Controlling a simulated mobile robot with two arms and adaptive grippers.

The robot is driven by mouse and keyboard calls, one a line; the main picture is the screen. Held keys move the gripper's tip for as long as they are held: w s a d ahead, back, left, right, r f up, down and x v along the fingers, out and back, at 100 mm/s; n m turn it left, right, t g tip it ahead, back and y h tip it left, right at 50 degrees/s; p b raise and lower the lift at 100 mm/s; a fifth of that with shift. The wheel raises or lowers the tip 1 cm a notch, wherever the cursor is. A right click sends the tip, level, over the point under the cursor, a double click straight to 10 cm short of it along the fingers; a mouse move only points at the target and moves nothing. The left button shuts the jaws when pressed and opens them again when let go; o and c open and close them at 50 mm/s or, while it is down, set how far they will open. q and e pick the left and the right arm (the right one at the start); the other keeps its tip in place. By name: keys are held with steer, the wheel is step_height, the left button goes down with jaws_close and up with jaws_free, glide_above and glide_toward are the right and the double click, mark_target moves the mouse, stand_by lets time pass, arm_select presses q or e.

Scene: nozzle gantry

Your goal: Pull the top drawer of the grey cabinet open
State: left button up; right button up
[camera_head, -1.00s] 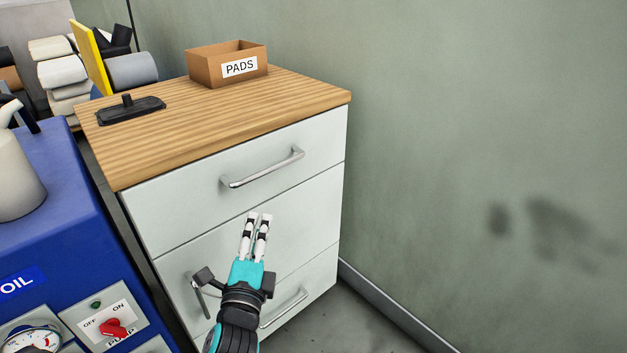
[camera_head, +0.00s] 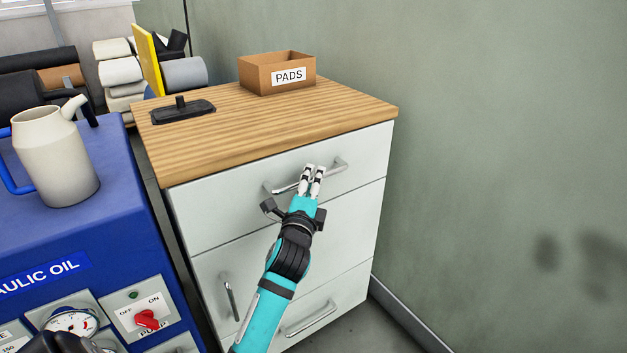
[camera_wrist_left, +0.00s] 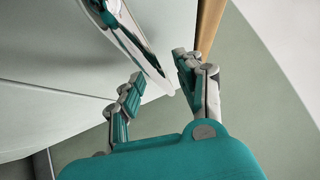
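The grey cabinet has a white-grey front and a wooden top (camera_head: 270,120). Its top drawer (camera_head: 220,205) is shut, flush with the front. The drawer's silver bar handle (camera_head: 340,165) is partly hidden behind my left gripper's fingers in the head view. My left gripper (camera_head: 312,172) is at the middle of this handle, fingers pointing at the drawer front. In the left wrist view the fingers (camera_wrist_left: 160,75) are apart and the handle (camera_wrist_left: 135,42) reaches into the gap between their tips. I cannot tell whether they touch it. My right gripper is not in view.
A PADS box (camera_head: 270,78) and a black flat tool (camera_head: 183,112) are on the cabinet top. A blue hydraulic oil unit (camera_head: 100,215) with a beige can (camera_head: 58,160) stands close at left. A green-grey wall (camera_head: 500,130) is at right. Lower drawers have handles too.

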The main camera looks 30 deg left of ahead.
arm_select(q)
steer(key=shift+w+a+r, duration=0.1)
steer(key=shift+w+a, duration=0.1)
steer(key=shift+w, duration=0.25)
jaws_close()
